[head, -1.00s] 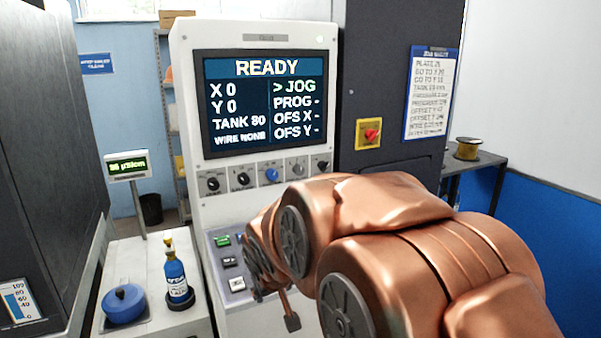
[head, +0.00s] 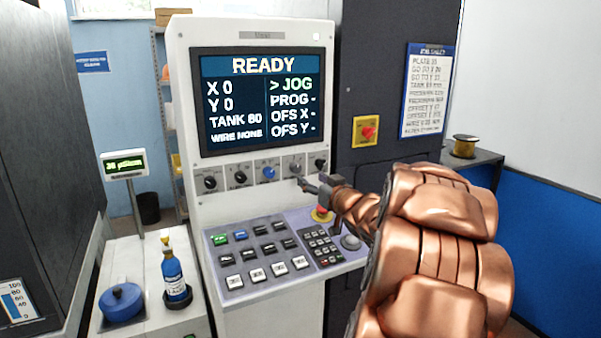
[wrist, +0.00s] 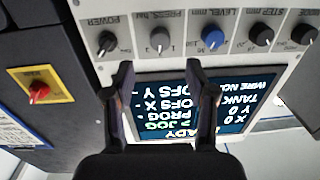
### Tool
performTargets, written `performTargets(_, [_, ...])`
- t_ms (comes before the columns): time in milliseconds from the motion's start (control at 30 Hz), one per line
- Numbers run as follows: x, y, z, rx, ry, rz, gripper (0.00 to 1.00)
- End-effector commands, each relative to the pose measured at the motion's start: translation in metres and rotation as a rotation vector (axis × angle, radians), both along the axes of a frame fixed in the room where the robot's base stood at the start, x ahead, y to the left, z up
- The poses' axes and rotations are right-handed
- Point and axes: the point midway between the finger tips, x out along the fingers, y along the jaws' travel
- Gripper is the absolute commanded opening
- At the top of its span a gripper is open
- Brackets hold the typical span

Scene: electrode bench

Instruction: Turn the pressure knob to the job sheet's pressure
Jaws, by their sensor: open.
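The pressure knob (wrist: 160,40) is a small grey knob labelled PRESS. bar in the wrist view, between the POWER knob and the blue LEVEL knob. It also shows in the head view (head: 295,167) in the row under the screen. My gripper (wrist: 158,66) is open and empty. Its two fingers point toward the pressure knob, which appears just beyond and between the tips; I see no contact. In the head view my gripper (head: 304,183) is at the panel just below that knob. The job sheet (head: 425,92) hangs at the right; its pressure line is too blurred to read.
Other knobs sit close by: the blue level knob (head: 268,173) and the power knob (wrist: 106,43). The screen (head: 263,101) reads READY. A keypad (head: 262,253) lies below. A red switch (head: 367,132) on a yellow plate is at the right.

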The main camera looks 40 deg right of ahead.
Motion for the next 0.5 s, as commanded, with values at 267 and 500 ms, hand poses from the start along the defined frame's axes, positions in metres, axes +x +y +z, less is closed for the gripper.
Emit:
performTargets(267, [0.019, -0.006, 0.002, 0.000, -0.008, 0.007, 0.56])
performTargets(500, [0.050, -0.015, 0.001, 0.001, -0.006, 0.006, 0.56])
